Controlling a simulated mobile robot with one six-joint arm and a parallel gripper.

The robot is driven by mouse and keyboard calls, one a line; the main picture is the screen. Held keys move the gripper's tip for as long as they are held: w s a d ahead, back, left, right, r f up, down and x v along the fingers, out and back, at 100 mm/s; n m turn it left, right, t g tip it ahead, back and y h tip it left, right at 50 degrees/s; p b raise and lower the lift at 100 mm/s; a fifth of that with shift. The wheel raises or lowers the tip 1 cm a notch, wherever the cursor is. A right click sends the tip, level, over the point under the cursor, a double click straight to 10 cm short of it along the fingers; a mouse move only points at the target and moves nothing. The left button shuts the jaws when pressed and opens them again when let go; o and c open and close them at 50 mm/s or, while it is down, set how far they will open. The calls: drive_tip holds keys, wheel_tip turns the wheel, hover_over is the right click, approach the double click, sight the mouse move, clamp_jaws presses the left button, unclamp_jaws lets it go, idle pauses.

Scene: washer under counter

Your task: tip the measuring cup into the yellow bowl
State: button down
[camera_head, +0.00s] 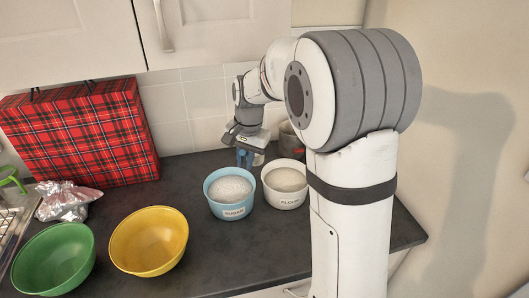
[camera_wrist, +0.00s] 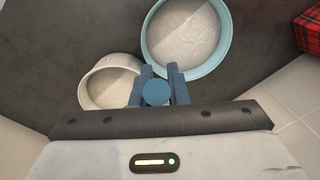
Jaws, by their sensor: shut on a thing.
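My gripper (camera_head: 246,158) is behind the blue sugar bowl (camera_head: 230,193), near the back wall, with its fingers pointing down. In the wrist view my gripper (camera_wrist: 157,88) is shut on a round blue piece (camera_wrist: 156,93), seen end-on, which looks like part of the measuring cup. The rest of the cup is hidden, so I cannot tell its contents or tilt. The yellow bowl (camera_head: 149,241) stands on the counter left of the sugar bowl, apart from my gripper. It looks empty.
The white flour bowl (camera_head: 285,184) stands right of the sugar bowl; both hold white powder. A green bowl (camera_head: 54,259), a crumpled clear bag (camera_head: 68,202) and a red plaid bag (camera_head: 80,133) are at the left. Dark counter (camera_head: 183,183) is clear between the yellow and sugar bowls.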

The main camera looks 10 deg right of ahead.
drive_tip(key=s+a+r+n+g+p, duration=0.1)
drive_tip(key=s+a+r+n+p, duration=0.2)
drive_tip(key=s+a+n, duration=0.5)
drive_tip(key=s+a+r+n+g+p, duration=0.15)
drive_tip(key=s+a+n+p, duration=0.25)
drive_tip(key=a+n, duration=0.6)
drive_tip(key=s+a+f+t+h+b, duration=0.1)
drive_tip(key=t+b, duration=0.3)
drive_tip(key=b, duration=0.5)
drive_tip(key=s+a+f+t+h+b, duration=0.1)
drive_tip(key=f+t+h+b, duration=0.3)
drive_tip(key=b, duration=0.6)
drive_tip(key=s+a+f+t+h+b, duration=0.2)
drive_tip(key=t+b, duration=0.4)
drive_tip(key=b, duration=0.3)
drive_tip(key=shift+s+a+f+t+h+b, duration=0.1)
drive_tip(key=shift+s+f+t+h+b, duration=0.1)
drive_tip(key=shift+f+t+h+b, duration=0.15)
